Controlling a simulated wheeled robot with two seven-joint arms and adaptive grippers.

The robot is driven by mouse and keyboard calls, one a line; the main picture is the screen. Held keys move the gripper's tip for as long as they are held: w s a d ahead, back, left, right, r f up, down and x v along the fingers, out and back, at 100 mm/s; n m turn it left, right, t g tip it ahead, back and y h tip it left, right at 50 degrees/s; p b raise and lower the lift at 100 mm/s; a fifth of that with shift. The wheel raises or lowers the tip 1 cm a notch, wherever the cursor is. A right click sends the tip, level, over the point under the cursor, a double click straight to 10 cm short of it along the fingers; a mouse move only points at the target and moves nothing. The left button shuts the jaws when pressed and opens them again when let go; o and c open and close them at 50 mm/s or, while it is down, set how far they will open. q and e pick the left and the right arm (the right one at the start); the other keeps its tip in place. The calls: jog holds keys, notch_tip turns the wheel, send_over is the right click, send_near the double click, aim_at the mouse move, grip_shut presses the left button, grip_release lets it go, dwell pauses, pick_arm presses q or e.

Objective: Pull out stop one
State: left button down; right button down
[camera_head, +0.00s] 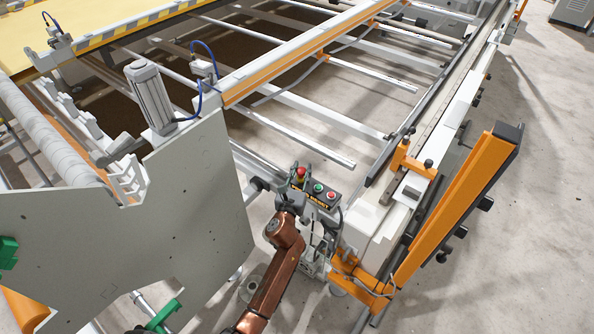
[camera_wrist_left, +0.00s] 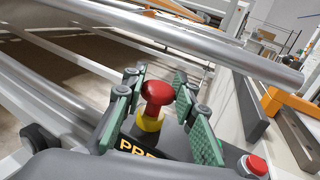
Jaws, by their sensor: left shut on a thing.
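The stop is a red mushroom-head button (camera_head: 301,172) on a yellow collar, on top of a small dark control box (camera_head: 322,200). The left wrist view shows the red head (camera_wrist_left: 158,92) and its yellow collar (camera_wrist_left: 150,122) close up, upright between the green finger pads. My left gripper (camera_head: 300,183) is at the box, its copper-coloured arm coming up from below. In the left wrist view my left gripper (camera_wrist_left: 163,100) has one finger on each side of the button and is shut on it. Exact contact points are hard to see. My right gripper is not in view.
A smaller red button (camera_wrist_left: 257,164) sits on the box beside the fingers, and a green button (camera_head: 318,187) lies near the stop. A grey side plate (camera_head: 170,220) stands left. A white rail (camera_head: 395,210) with orange brackets runs right. Metal bars cross behind the box.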

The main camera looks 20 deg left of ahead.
pick_arm(q)
jog(key=c, duration=1.9)
grip_release()
jog(key=shift+r, duration=0.3)
jog(key=shift+c, duration=0.2)
jog(key=o, duration=0.4)
jog(key=shift+f, duration=0.1)
jog(key=s, duration=0.4)
jog(key=s+d, duration=0.1)
jog(key=s, duration=0.3)
jog(key=s+d, duration=0.1)
jog(key=s, duration=0.2)
jog(key=shift+s, duration=0.4)
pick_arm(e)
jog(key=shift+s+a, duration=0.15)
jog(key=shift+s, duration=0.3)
